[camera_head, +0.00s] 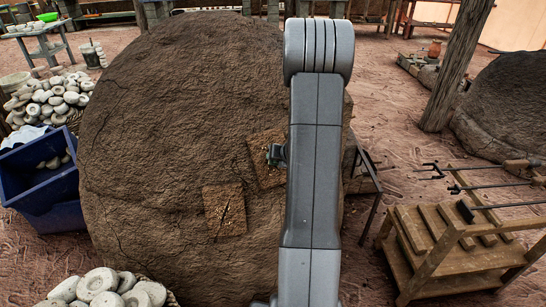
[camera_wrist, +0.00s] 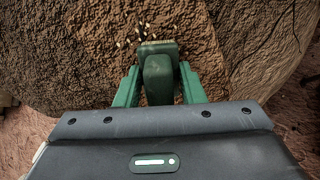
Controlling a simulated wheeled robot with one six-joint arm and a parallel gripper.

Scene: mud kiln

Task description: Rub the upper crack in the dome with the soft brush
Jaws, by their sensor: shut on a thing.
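The big brown mud dome (camera_head: 150,130) fills the middle of the head view. Its upper lighter patch (camera_head: 262,142) is partly hidden behind my arm, and I cannot make out its crack. A lower patch (camera_head: 225,210) shows a dark slanting crack. My gripper (camera_wrist: 158,82), with green fingers, is shut on the soft brush (camera_wrist: 158,72). The brush's green body lies between the fingers, and a thin pale edge of bristles shows at its far end, at or very close to the rough dome surface. In the head view, only a small green part (camera_head: 276,155) shows beside my arm, over the upper patch.
A blue crate (camera_head: 45,190) and a pile of pale round stones (camera_head: 55,100) stand left of the dome. More stones (camera_head: 110,290) lie at the front left. A wooden rack with rods (camera_head: 460,240) stands right. A wooden post (camera_head: 455,65) rises behind it.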

